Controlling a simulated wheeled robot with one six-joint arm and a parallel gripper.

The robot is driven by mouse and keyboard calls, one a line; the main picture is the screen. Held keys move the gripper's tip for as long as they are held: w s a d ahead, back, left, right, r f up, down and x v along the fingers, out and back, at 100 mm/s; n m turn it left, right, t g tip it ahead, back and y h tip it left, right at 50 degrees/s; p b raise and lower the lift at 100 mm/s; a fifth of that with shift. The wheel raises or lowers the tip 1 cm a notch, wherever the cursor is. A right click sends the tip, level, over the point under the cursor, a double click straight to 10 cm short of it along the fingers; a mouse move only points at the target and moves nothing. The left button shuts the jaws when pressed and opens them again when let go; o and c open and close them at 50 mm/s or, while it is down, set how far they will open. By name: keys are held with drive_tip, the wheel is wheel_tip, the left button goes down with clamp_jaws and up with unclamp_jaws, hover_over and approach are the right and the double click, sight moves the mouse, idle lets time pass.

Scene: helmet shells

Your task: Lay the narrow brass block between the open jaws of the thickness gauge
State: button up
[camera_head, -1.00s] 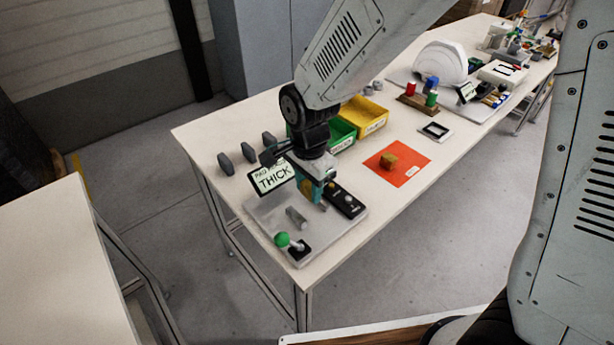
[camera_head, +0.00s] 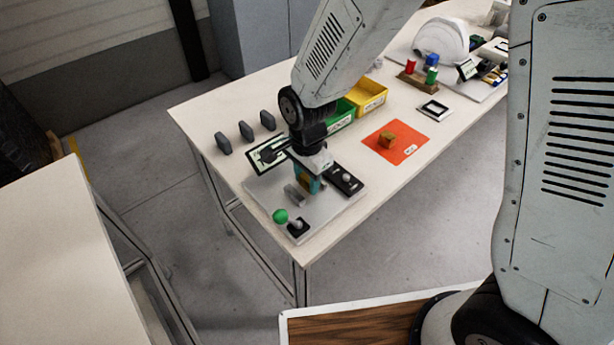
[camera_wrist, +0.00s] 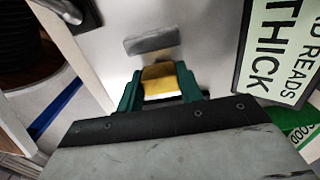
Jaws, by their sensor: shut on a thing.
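My gripper (camera_head: 307,183) is shut on the narrow brass block (camera_wrist: 160,80), held between green fingers in the wrist view. In the head view the brass block shows only as a small patch between the fingers. The thickness gauge has a grey base plate (camera_head: 325,212), a short grey bar (camera_head: 295,195) and a green-knobbed lever (camera_head: 281,216). The bar (camera_wrist: 152,40) lies just ahead of the brass block in the wrist view. My gripper is low over the plate, beside the bar. I cannot tell whether the block touches the plate, and the other jaw is not clear.
A black box with a knob (camera_head: 346,181) is right of my gripper. The sign (camera_head: 268,155), reading THICK in the wrist view, stands behind it. A wider brass block (camera_head: 387,141) lies on an orange mat (camera_head: 410,145). Green and yellow bins (camera_head: 368,96) and grey pads (camera_head: 246,131) are farther back.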

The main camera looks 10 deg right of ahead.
drive_tip(key=shift+f, duration=0.5)
drive_tip(key=o, duration=1.2)
wheel_tip(320, 180, up, 8)
drive_tip(key=shift+f, duration=0.1)
